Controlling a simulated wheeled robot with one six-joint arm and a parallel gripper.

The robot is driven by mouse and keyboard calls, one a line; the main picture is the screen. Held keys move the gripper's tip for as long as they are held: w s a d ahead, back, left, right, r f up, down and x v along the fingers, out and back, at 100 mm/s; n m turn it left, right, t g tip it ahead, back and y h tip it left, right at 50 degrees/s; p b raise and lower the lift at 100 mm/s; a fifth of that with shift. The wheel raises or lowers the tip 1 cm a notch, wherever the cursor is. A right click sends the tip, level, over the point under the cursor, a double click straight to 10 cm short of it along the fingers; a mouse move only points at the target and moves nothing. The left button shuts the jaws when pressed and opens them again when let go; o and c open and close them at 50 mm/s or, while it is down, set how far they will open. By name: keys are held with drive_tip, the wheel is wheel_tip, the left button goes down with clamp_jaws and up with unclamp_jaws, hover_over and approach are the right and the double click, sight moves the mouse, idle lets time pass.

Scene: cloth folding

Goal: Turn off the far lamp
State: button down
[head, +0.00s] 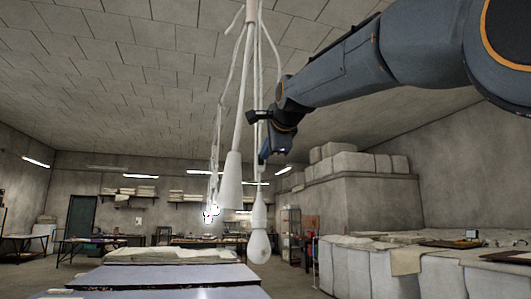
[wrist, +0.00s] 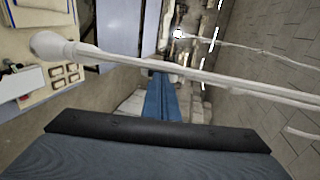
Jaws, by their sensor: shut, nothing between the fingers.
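The far lamp (head: 211,213) hangs from the ceiling on thin cords and glows white. It also shows as a bright spot in the wrist view (wrist: 178,33). A nearer bulb (head: 258,245) hangs unlit in front, with a pale cone-shaped fitting (head: 229,185) beside it. In the wrist view the near bulb (wrist: 45,45) and its cord stretch across, close to the camera. My gripper (head: 263,158) is shut and empty, beside the hanging cords in the head view and apart from the far lamp. Its fingers (wrist: 163,95) are together in the wrist view.
Several pale cords (head: 240,85) hang down in the middle of the head view, close to my gripper. Below is a long table (head: 165,278) with folded cloth. White covered stacks (head: 350,265) stand at right. Shelves and tables line the back wall.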

drive_tip(key=r+b+v, duration=0.1)
drive_tip(key=b+v, duration=0.2)
drive_tip(key=v, duration=1)
drive_tip(key=shift+r, duration=0.3)
drive_tip(key=shift+a, duration=0.1)
drive_tip(key=w+d+f+n+g+h, duration=0.1)
drive_tip(key=d+f+n+g, duration=0.15)
drive_tip(key=f, duration=1.25)
drive_tip(key=w+d+f+n+g+h, duration=0.1)
drive_tip(key=w+d+f+n+g, duration=0.15)
drive_tip(key=f, duration=1.25)
drive_tip(key=w+d+f+n+g+h, duration=0.1)
drive_tip(key=d+f+n+g, duration=0.15)
drive_tip(key=f, duration=1.35)
drive_tip(key=s+d+f+n+g, duration=0.3)
drive_tip(key=s+d+f, duration=0.1)
drive_tip(key=s+f, duration=0.8)
drive_tip(key=s+d+f+n+g+h, duration=0.1)
drive_tip(key=s+d+f+n+g, duration=0.2)
drive_tip(key=s+f, duration=1)
wheel_tip(320, 180, down, 6)
drive_tip(key=shift+s+d+n, duration=0.35)
drive_tip(key=shift+d+n, duration=0.4)
drive_tip(key=shift+d, duration=0.1)
drive_tip(key=shift+d, duration=0.1)
